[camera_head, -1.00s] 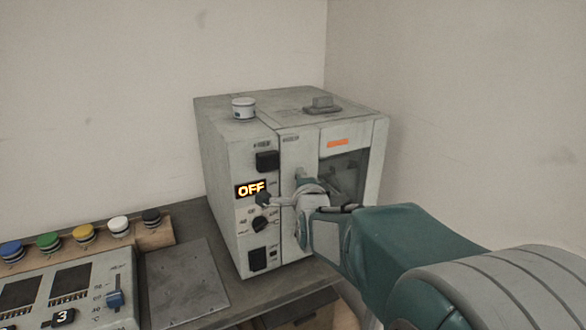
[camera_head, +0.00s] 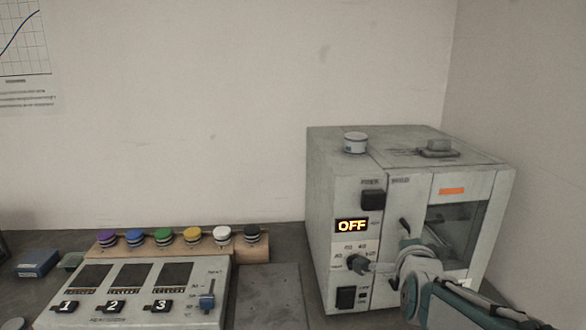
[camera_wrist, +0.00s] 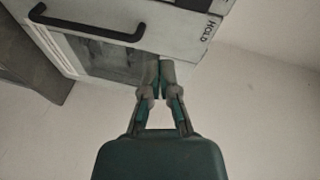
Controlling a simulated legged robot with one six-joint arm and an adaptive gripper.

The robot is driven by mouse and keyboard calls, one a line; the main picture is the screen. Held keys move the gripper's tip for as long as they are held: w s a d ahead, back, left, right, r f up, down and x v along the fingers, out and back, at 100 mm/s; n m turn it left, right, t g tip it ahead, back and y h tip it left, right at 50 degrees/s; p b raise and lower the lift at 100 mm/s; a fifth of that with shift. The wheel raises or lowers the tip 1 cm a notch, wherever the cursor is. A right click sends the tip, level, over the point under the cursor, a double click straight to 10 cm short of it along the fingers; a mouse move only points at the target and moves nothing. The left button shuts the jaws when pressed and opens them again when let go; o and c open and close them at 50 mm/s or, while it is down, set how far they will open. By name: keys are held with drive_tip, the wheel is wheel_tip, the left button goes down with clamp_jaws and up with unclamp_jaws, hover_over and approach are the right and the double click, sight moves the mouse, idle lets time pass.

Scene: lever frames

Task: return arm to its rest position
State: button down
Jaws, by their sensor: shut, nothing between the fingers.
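I cannot tell whether the fingertips touch the machine. The lit display (camera_head: 352,226) reads OFF.
Left of the machine, a control panel (camera_head: 215,275) has windows numbered 1 to 3 and a blue slider (camera_head: 207,297). Behind it, several coloured knobs stand on a wooden strip (camera_head: 255,247). A flat grey plate (camera_head: 270,295) lies between panel and machine. A wall (camera_head: 180,120) stands close behind.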

drive_tip(key=s+a+f+n+g+y, duration=0.1)
drive_tip(key=s+a+f+n+g, duration=0.1)
drive_tip(key=s+n, duration=0.4)
drive_tip(key=s+a+f+n+g+y, duration=0.1)
drive_tip(key=s+a+f+n+g, duration=0.2)
drive_tip(key=s, duration=0.7)
drive_tip(key=s+a+f+n+g+y, duration=0.1)
drive_tip(key=s+a+f+n+g, duration=0.2)
drive_tip(key=s+a+n+g, duration=0.2)
drive_tip(key=s+a+n, duration=0.1)
drive_tip(key=s+n, duration=0.2)
drive_tip(key=n, duration=0.1)
drive_tip(key=shift+y, duration=0.3)
drive_tip(key=shift+w+d, duration=0.1)
drive_tip(key=shift+d, duration=0.1)
